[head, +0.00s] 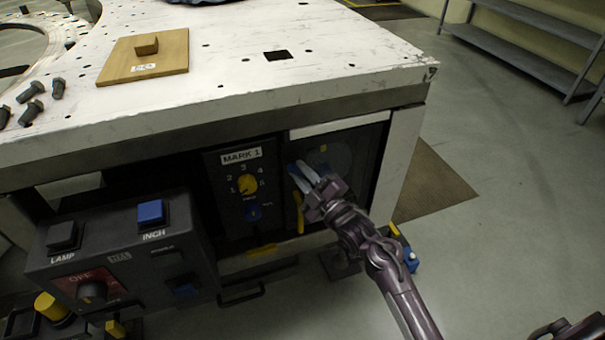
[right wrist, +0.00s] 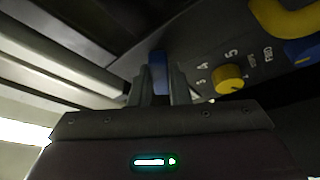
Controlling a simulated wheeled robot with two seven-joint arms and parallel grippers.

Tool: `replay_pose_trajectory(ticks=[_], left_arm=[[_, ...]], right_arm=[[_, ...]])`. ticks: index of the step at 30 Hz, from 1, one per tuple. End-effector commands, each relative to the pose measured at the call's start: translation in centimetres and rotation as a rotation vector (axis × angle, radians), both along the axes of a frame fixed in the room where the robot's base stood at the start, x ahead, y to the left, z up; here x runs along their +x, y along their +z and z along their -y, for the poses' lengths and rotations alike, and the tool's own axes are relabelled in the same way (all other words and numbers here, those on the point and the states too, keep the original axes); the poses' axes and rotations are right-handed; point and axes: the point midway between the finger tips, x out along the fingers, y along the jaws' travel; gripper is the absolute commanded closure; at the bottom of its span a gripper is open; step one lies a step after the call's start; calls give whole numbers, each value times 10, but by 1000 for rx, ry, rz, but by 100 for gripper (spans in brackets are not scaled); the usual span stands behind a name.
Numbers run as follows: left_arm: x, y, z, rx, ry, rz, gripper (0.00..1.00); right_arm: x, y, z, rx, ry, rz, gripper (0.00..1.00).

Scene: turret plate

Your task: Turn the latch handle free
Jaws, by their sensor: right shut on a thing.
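My right gripper (head: 303,172) reaches the dark panel under the front right of the table. It is shut on a blue handle piece (head: 292,170), which looks like the latch handle. In the right wrist view this blue piece (right wrist: 157,65) stands between the two fingers (right wrist: 160,85). Its far end and mount are hidden, so I cannot tell its exact angle. A yellow curved handle (head: 299,212) hangs just below the fingers on the same panel.
Left of the latch is a MARK 1 panel (head: 240,156) with a yellow dial (head: 248,184), also in the right wrist view (right wrist: 229,79). A grey control box (head: 120,250) juts out at lower left. The white tabletop (head: 340,50) overhangs above.

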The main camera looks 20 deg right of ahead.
Motion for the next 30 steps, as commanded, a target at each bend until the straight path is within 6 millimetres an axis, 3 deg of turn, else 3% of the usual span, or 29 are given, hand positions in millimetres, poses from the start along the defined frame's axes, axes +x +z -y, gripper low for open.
replay_pose_trajectory(ticks=[11, 30], left_arm=[[3, -3, 0, -2, 1, 13, 1], [4, -41, -6, 2, 15, 22, 1]], right_arm=[[0, -3, -2, 362, -2, -16, 100], [0, -3, -5, 877, -2, -34, 100]])
